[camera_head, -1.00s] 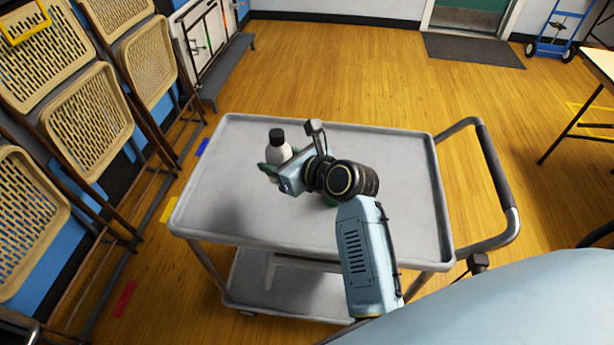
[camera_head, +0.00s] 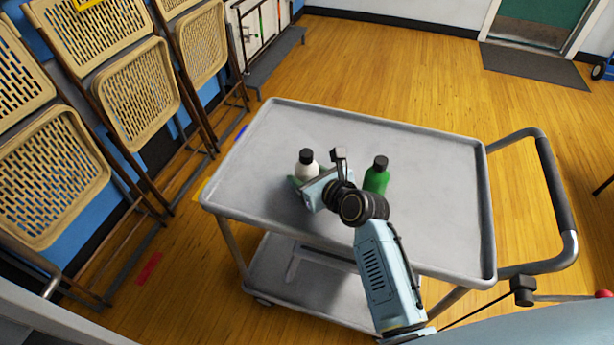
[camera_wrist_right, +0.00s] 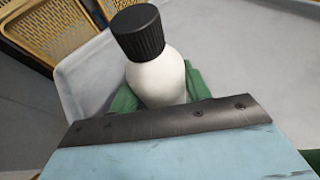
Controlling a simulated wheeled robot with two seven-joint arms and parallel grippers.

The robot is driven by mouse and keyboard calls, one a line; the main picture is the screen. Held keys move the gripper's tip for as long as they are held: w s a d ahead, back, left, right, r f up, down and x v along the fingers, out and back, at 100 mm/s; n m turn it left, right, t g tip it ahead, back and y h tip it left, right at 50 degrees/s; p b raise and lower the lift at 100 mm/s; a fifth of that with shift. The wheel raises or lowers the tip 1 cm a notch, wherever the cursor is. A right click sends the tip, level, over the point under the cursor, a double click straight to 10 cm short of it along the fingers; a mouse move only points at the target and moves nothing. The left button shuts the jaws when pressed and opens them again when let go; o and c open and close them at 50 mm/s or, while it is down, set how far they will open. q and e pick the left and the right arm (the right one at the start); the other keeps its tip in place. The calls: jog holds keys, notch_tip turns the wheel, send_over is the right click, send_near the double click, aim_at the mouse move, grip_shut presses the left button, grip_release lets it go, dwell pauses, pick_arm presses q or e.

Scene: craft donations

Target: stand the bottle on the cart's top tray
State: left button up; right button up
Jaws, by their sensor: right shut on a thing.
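A white bottle with a black cap (camera_head: 307,168) is upright over the top tray of the grey cart (camera_head: 262,150). My right gripper (camera_head: 308,184) is shut on this white bottle, with green finger pads against its sides. The bottle also shows in the right wrist view (camera_wrist_right: 158,80), where the gripper body hides its lower part. I cannot tell whether its base touches the tray. A green bottle with a black cap (camera_head: 377,176) stands on the tray to the right of my right gripper. My left gripper is not in view.
The cart's push handle (camera_head: 556,190) sticks out at the right. Folded chairs (camera_head: 135,90) lean along the left wall. The tray's right and far parts are clear. A lower shelf (camera_head: 290,275) shows beneath.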

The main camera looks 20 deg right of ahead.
jog(key=o, duration=0.7)
jog(key=shift+c, duration=0.2)
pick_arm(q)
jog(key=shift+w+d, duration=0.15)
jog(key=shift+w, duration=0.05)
pick_arm(e)
jog(key=o, duration=0.4)
jog(key=shift+o, duration=0.2)
jog(key=shift+r, duration=0.15)
jog(key=p+v, duration=0.3)
jog(key=v, duration=0.7)
jog(key=shift+s, duration=0.3)
jog(key=shift+s+d+r, duration=0.25)
jog(key=shift+s+r, duration=0.05)
jog(key=shift+s, duration=0.2)
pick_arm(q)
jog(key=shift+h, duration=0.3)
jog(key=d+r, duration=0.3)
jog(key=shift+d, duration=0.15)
pick_arm(e)
jog(key=shift+s, duration=0.1)
